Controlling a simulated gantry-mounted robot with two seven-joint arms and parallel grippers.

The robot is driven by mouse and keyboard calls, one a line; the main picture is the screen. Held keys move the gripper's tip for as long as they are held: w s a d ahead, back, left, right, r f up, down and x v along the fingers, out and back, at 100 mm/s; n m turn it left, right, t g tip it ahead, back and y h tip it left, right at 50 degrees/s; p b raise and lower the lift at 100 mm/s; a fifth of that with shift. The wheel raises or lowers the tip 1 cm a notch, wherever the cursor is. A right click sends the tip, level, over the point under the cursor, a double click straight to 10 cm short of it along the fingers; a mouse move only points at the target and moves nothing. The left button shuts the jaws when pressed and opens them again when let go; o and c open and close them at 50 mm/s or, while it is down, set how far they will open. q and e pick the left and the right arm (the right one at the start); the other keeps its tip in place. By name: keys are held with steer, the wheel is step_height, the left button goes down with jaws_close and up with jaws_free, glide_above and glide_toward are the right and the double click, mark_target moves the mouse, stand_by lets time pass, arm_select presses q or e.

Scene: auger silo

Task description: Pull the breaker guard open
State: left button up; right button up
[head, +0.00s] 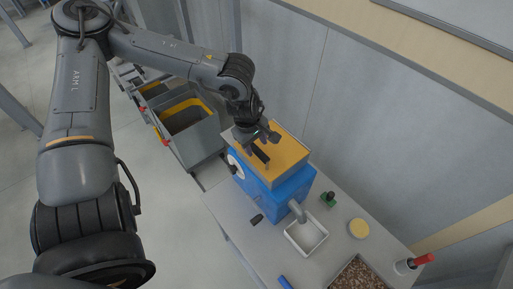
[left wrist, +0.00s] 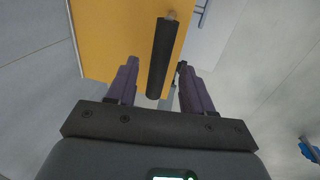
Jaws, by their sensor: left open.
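The breaker guard (head: 287,160) appears to be the yellow lid on top of a blue machine (head: 262,196); it looks closed. A black bar handle (head: 261,154) stands on it. In the left wrist view the yellow lid (left wrist: 110,40) fills the upper middle, with the black handle (left wrist: 161,58) running lengthwise. My left gripper (head: 264,141) is over the lid at the handle. In the left wrist view its purple fingers (left wrist: 158,66) are open, one on each side of the handle, with gaps visible. My right gripper is not in view.
The machine stands on a grey table (head: 228,207) beside a wall. A spout leads to a white tray (head: 307,236). A yellow disc (head: 359,228), a green knobbed item (head: 328,198), a pellet tray (head: 335,278) and a red-handled item (head: 421,261) lie nearby. Grey bins (head: 197,140) stand left.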

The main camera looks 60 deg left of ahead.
arm_select(q)
steer(key=shift+w+f, duration=0.15)
steer(key=shift+f, duration=0.55)
steer(key=shift+w+f, duration=0.15)
steer(key=shift+f, duration=0.5)
steer(key=shift+c, duration=0.3)
jaws_close()
